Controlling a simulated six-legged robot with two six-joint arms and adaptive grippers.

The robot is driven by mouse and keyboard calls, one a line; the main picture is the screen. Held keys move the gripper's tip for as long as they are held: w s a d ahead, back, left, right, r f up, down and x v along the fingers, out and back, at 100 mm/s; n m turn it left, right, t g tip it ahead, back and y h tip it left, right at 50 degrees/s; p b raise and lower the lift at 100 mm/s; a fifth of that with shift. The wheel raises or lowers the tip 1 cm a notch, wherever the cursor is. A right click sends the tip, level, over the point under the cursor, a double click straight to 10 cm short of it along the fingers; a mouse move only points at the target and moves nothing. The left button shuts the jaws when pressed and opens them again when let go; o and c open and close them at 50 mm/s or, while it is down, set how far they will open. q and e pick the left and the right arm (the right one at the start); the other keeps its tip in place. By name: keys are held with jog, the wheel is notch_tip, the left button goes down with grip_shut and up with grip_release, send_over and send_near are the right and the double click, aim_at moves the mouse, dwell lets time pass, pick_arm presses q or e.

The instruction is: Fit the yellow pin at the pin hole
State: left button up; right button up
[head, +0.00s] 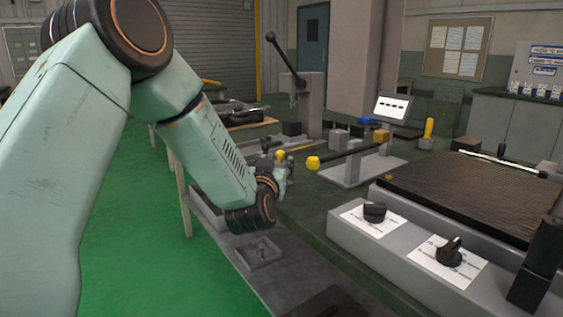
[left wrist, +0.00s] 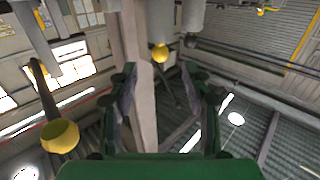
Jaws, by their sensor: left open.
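My left gripper (head: 284,172) is low beside the workbench edge, small and partly hidden by its own wrist. In the left wrist view its two fingers (left wrist: 170,95) are apart. A small yellow-headed piece (head: 281,155), which looks like the yellow pin, shows right at the gripper in the head view. In the left wrist view a yellow head (left wrist: 160,52) on a dark shaft shows between the fingers, with no clear contact. I cannot make out the pin hole. My right gripper is not in view.
A black lever with a yellow knob (head: 313,163) reaches close to the gripper from a grey stand (head: 352,168); its likely knob looms left in the wrist view (left wrist: 60,135). A heating unit with dials (head: 448,252) stands right. A grey lower shelf (head: 285,272) lies below.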

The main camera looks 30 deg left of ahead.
aim_at(279, 157)
pick_arm(q)
jog(key=x, duration=0.1)
jog(key=b+x, duration=0.2)
jog(key=x, duration=0.1)
jog(key=shift+w+f, duration=0.1)
jog(key=shift+f, duration=0.25)
jog(key=shift+w+a, duration=0.2)
jog(key=shift+w, duration=0.15)
jog(key=shift+r, duration=0.1)
jog(key=shift+c, duration=0.6)
grip_shut()
